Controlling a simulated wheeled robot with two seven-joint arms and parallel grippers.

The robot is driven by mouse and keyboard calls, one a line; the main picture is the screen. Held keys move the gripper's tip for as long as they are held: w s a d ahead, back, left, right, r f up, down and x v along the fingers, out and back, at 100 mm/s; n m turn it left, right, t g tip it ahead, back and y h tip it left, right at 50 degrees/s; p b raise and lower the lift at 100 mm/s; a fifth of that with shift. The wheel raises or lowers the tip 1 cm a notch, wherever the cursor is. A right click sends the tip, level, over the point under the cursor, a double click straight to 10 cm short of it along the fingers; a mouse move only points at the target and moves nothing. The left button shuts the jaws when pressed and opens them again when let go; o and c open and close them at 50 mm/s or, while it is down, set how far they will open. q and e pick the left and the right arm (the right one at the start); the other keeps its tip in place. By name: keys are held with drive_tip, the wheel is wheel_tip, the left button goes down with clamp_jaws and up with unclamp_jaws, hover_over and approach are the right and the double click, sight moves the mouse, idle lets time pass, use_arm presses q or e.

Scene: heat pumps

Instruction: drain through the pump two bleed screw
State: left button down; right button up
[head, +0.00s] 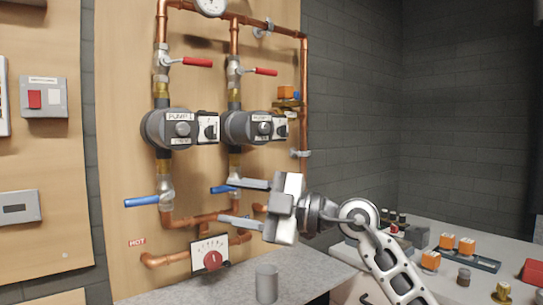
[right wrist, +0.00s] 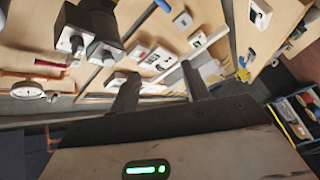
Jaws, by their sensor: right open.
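Pump two (head: 250,127) is a dark round pump on the copper pipes, to the right of pump one (head: 172,129). The bleed screw (head: 265,127) appears as a small round piece in the middle of its face. My right gripper (head: 225,201) is open and empty below pump two, near the blue valve handle (head: 222,189); I cannot tell whether it touches. In the right wrist view the two fingers (right wrist: 160,88) stand apart with nothing between them. The pumps show at that view's upper left, tilted. My left gripper is out of view.
Red valve handles (head: 197,62) are above the pumps, and a blue handle (head: 142,201) is under pump one. A grey cup (head: 266,284) stands on the counter (head: 225,287). Trays with orange parts (head: 466,246) lie right.

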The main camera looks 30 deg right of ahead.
drive_tip(key=d+r+m+t+h, duration=0.35)
drive_tip(key=d+r+h, duration=0.4)
drive_tip(key=d, duration=0.25)
drive_tip(key=m+h, duration=0.4)
drive_tip(key=m, duration=0.1)
approach(266, 129)
drive_tip(key=shift+t+y, duration=0.25)
drive_tip(key=w+p, duration=0.4)
drive_tip(key=w, duration=0.3)
drive_tip(key=shift+w+a, duration=0.1)
drive_tip(key=shift+w, duration=0.1)
drive_tip(key=shift+w+f, duration=0.1)
drive_tip(key=shift+w, duration=0.35)
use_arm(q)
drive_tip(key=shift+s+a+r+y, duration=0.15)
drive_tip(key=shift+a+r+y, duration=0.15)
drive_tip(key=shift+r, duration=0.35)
use_arm(e)
drive_tip(key=c, duration=1)
